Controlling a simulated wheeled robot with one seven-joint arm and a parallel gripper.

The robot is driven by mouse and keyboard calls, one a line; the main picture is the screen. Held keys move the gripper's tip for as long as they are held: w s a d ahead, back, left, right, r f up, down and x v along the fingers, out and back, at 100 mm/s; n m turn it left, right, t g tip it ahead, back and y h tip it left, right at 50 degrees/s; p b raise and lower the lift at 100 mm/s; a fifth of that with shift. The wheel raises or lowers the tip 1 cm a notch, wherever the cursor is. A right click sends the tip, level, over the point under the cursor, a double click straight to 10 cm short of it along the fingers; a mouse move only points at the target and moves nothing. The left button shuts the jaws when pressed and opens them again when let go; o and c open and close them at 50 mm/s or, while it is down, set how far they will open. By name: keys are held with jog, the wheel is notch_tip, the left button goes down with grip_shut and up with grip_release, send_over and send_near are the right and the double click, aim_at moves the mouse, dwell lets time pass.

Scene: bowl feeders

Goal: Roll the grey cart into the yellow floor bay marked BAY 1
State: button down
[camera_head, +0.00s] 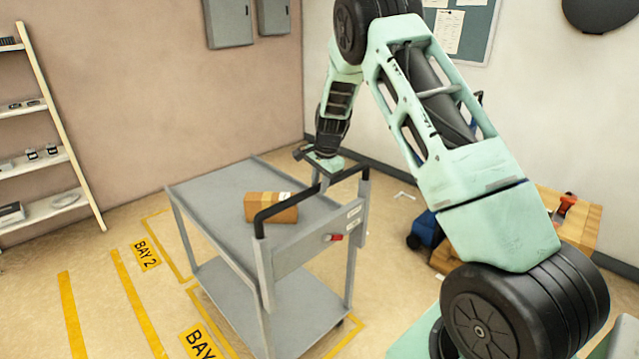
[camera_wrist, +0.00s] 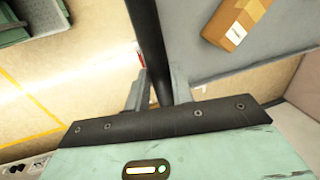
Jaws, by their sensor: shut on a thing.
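The grey cart (camera_head: 222,204) has two shelves and a black push handle (camera_head: 311,199). My gripper (camera_head: 320,178) is shut on the handle at the cart's near right end. In the wrist view, the handle (camera_wrist: 150,45) runs between the two fingers (camera_wrist: 157,90). The cart stands upright over a yellow floor outline (camera_head: 214,322). I cannot tell whether all wheels are inside that outline. The BAY 2 label (camera_head: 146,255) is on the floor to the left.
A cardboard box (camera_head: 271,207) lies on the cart's top shelf. A shelf rack (camera_head: 62,150) stands at the far left wall. A wooden crate or bench (camera_head: 572,222) and a blue object (camera_head: 428,230) are on the right, partly behind my arm. The floor at left is clear.

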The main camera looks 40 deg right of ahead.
jog(key=c, duration=1.2)
grip_release()
jog(key=shift+c, duration=0.2)
jog(key=s+r+b, duration=0.1)
jog(key=r, duration=0.7)
jog(key=s+r+b, duration=0.2)
jog(key=r, duration=0.7)
jog(key=shift+s+d, duration=0.15)
jog(key=shift+s, duration=0.1)
jog(key=shift+r, duration=0.1)
